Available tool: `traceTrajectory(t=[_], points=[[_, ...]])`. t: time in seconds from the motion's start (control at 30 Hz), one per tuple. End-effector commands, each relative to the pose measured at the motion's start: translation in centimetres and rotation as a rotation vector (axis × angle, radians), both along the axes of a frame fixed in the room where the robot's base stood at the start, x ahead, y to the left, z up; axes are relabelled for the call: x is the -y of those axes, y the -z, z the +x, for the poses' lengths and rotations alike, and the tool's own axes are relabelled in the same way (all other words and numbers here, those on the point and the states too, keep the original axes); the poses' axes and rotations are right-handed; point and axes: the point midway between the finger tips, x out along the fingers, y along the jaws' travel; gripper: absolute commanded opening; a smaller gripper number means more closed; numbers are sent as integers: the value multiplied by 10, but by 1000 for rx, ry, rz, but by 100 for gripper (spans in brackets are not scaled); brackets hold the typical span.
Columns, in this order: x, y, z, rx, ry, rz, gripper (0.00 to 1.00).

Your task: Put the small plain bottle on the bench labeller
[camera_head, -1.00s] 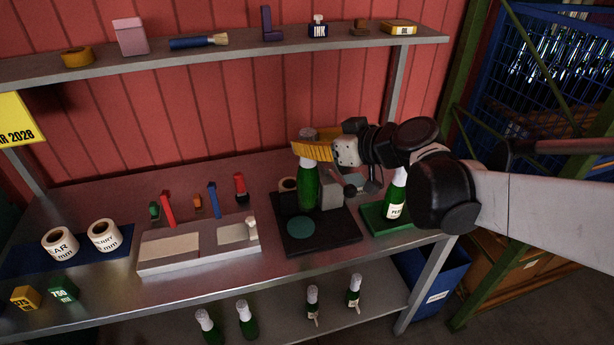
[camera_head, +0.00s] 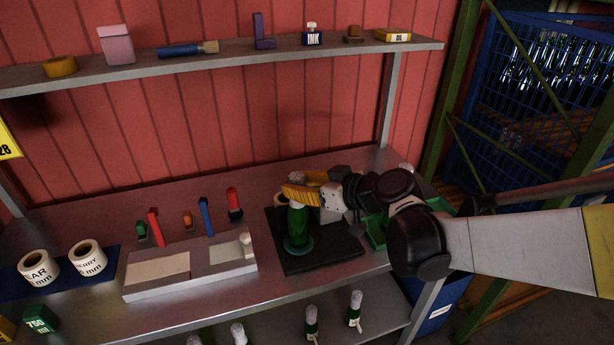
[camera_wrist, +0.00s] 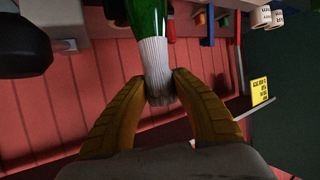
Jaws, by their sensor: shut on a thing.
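A green bottle (camera_head: 297,228) with a white foil neck and no label on the side I see stands upright over the round green pad of the bench labeller (camera_head: 318,255), a black base with a grey block. Its foot looks to be on the pad; I cannot tell whether it bears its weight. In the wrist view the two fingers (camera_wrist: 160,88) pinch the white foil (camera_wrist: 153,62), and the green body (camera_wrist: 150,18) runs out of the top of the picture.
A green tray (camera_head: 376,232) lies right of the labeller, partly behind my arm. A grey fixture (camera_head: 205,268) stands to its left, with small coloured tools behind. Label rolls (camera_head: 88,256) lie further left. A shelf (camera_head: 230,60) runs above the bench.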

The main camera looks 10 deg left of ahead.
Motion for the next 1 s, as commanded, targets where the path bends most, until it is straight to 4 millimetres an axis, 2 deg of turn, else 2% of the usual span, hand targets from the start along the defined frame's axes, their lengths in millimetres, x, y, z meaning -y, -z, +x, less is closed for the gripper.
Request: traceTrajectory(t=[0.3,0.33,0.37,0.77,1.0], points=[[0,3,0,0,0,1,0],[0,2,0,0,0,0,40],[0,2,0,0,0,0,50],[2,-4,-1,0,1,0,50],[42,-24,-21,0,4,0,50]])
